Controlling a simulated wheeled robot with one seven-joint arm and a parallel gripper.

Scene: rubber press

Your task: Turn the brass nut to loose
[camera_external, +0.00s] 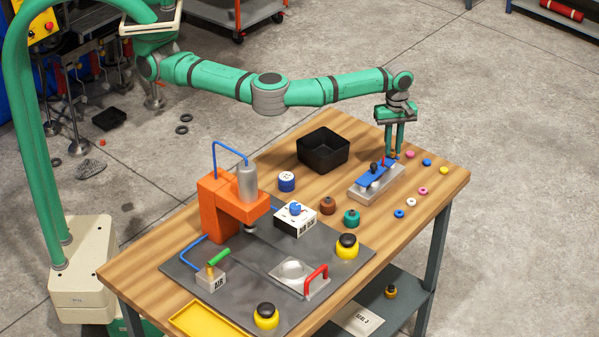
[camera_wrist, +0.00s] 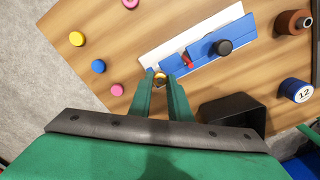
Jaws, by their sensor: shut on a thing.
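The brass nut (camera_wrist: 160,77) shows as a small yellowish bit between my fingertips in the wrist view, mostly hidden by them. It is at the far end of a pale metal block (camera_external: 381,191) with a blue bar (camera_external: 370,180) on top. A black knob (camera_wrist: 224,47) stands on the bar, and a small red piece (camera_wrist: 187,62) lies near the nut. My gripper (camera_external: 394,152) points straight down over that end of the block, its fingers closed on the nut. The wrist view shows both green fingertips (camera_wrist: 161,80) beside the bar.
Pink, blue, yellow and white rings (camera_external: 423,191) lie loose right of the block. A black bin (camera_external: 323,151) stands to its left. An orange press (camera_external: 220,208) and a grey mat (camera_external: 340,265) with yellow-black buttons (camera_external: 347,246) fill the nearer table.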

